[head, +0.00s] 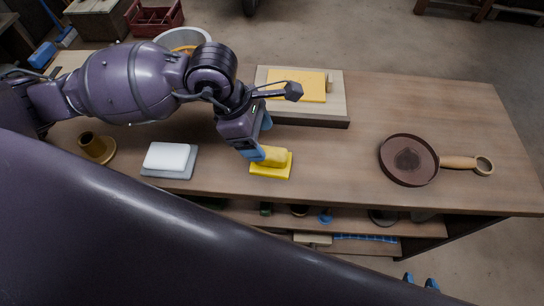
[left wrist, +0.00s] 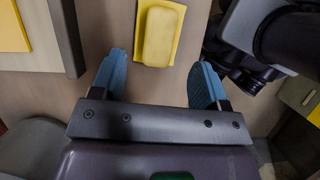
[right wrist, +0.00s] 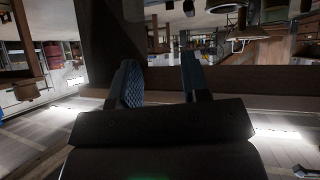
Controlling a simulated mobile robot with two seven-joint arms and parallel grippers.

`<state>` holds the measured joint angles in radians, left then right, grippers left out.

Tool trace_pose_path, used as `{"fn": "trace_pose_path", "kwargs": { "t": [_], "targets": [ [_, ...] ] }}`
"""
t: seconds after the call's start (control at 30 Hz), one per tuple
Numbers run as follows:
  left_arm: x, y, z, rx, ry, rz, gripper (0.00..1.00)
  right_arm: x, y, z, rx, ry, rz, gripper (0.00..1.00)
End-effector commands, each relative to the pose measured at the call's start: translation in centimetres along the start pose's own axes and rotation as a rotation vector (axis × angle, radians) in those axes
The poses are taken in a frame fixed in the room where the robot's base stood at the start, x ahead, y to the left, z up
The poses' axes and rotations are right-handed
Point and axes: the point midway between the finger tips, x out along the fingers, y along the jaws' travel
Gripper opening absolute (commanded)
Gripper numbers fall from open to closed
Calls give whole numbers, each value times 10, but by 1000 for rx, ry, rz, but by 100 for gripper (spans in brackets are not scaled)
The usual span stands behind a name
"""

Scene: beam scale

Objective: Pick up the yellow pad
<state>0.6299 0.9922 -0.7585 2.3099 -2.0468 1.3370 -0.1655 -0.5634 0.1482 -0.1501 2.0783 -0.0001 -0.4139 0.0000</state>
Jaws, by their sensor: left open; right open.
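The yellow pad (head: 270,156) is a rounded block on a flat, brighter yellow base (head: 271,172) near the table's front edge. In the left wrist view, the pad (left wrist: 161,36) lies just beyond the fingertips, between their lines. My left gripper (head: 260,143) is open with blue fingers, right at the pad in the head view and partly covering its left side. In its own wrist view, the left gripper (left wrist: 158,66) has nothing between its fingers. My right gripper (right wrist: 160,68) is open and empty in its wrist view, away from the pad. It does not show in the head view.
A white block on a grey base (head: 178,175) lies left of the pad. A board (head: 337,98) with a yellow sheet (head: 297,85) lies behind. A brown pan (head: 408,160) is at the right, a brown cup-like piece (head: 97,147) at the left. The table (head: 335,165) is clear between pad and pan.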

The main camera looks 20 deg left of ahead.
Motion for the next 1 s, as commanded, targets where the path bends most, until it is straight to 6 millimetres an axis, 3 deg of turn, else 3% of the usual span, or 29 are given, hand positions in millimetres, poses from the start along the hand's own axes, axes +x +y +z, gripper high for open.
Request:
{"fn": "trace_pose_path", "kwargs": {
  "t": [0.27,0.6,0.9,1.0],
  "targets": [
    [20,0,0,-1,-2,-3,68,3,-1,-7,-1,16,-3,43],
    [61,0,1,-2,-1,-3,68,7,-2,3,-2,-2,-5,43],
    [63,0,2,0,-2,0,68,7,-2,1,-3,2,-6,43],
    [63,0,2,0,-2,0,53,7,-2,1,-4,2,-6,43]
  ]
}}
